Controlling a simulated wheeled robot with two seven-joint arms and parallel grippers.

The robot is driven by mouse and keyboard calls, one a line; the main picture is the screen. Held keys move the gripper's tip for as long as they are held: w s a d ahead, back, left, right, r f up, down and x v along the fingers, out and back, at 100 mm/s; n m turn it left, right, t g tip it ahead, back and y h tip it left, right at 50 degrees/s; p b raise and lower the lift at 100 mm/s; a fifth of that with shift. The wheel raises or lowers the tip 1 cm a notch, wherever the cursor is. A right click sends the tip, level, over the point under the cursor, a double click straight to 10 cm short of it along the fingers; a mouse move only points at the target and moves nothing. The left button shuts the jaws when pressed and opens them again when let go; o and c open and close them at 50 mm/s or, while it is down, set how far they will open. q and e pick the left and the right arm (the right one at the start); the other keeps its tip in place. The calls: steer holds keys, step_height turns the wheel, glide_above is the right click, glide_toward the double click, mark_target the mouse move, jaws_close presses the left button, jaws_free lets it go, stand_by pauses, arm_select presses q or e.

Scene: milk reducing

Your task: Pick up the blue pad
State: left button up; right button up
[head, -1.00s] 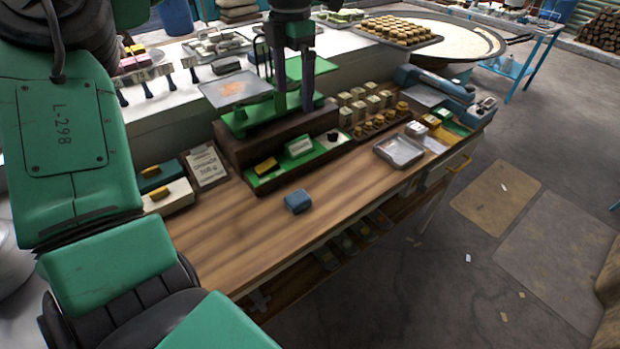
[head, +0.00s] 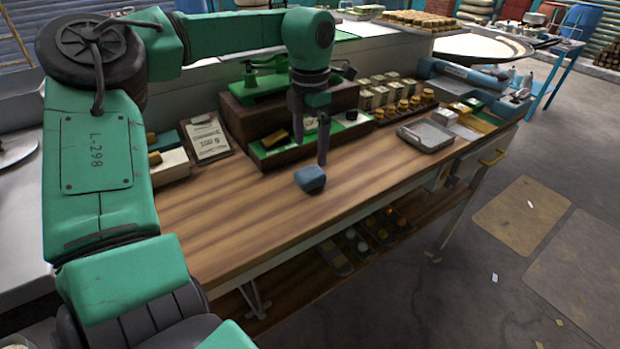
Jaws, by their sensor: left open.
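The blue pad (head: 310,179) is a small rounded blue block lying on the wooden table (head: 230,212), near the middle of its top. My left gripper (head: 310,152) points down just behind and above the pad. Its two dark fingers are apart, with nothing seen between them. The right fingertip comes down close to the pad's back right edge; I cannot tell whether it touches. My right gripper is not in view.
A dark stepped stand with a green scale (head: 262,84) is just behind the gripper. A metal tray (head: 426,135) lies to the right, and a clipboard (head: 207,138) to the left. The table's front wood is clear.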

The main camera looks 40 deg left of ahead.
mark_target(310, 172)
arm_select(q)
step_height(310, 172, down, 8)
steer(key=shift+s+f+p, duration=0.1)
steer(key=shift+p, duration=0.8)
steer(key=c, duration=1.4)
